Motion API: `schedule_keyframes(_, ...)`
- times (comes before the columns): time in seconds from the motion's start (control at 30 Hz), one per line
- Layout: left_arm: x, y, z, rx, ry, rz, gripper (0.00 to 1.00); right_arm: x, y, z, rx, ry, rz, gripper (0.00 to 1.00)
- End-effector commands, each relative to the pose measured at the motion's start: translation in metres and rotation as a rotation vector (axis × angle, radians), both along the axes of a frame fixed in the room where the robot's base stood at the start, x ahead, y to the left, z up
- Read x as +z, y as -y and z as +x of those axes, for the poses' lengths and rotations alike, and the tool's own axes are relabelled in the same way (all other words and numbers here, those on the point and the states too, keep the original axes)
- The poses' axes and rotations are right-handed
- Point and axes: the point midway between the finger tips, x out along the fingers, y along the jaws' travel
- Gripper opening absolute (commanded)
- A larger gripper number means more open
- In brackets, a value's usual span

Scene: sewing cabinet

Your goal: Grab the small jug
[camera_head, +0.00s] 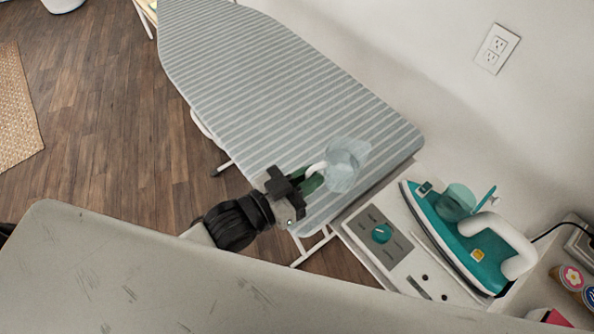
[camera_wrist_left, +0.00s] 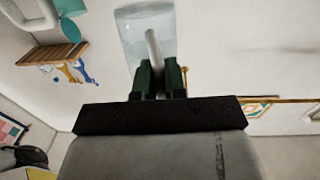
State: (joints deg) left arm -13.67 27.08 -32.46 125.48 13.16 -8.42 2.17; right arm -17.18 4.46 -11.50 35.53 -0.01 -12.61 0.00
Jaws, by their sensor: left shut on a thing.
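The small jug (camera_head: 346,166) is clear, pale blue plastic with a whitish handle (camera_head: 315,169). It is in the air over the near right end of the striped ironing board in the head view. My left gripper (camera_head: 309,182) is shut on the handle, with its green-tipped fingers on either side of it. The left wrist view also shows the jug (camera_wrist_left: 134,36) just beyond the fingers (camera_wrist_left: 158,74), with the handle between them. The jug looks tilted in the head view. My right gripper is not in view.
The striped ironing board (camera_head: 270,90) is otherwise bare. A teal iron (camera_head: 480,258) stands on a white station with a dial (camera_head: 381,233) at the right. A pale surface (camera_head: 130,280) fills the near left. A wall outlet (camera_head: 496,48) is at the upper right.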

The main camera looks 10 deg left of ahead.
Motion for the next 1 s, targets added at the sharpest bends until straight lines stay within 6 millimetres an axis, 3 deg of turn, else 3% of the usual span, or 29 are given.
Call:
schedule_keyframes(0.5, 0.023, 0.033, -0.020, -0.001, 0.003, -0.003, 0.00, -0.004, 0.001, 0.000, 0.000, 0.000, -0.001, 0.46)
schedule_keyframes(1.0, 0.028, 0.039, -0.025, -0.001, 0.002, -0.001, 0.00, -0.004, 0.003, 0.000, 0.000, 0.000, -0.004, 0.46)
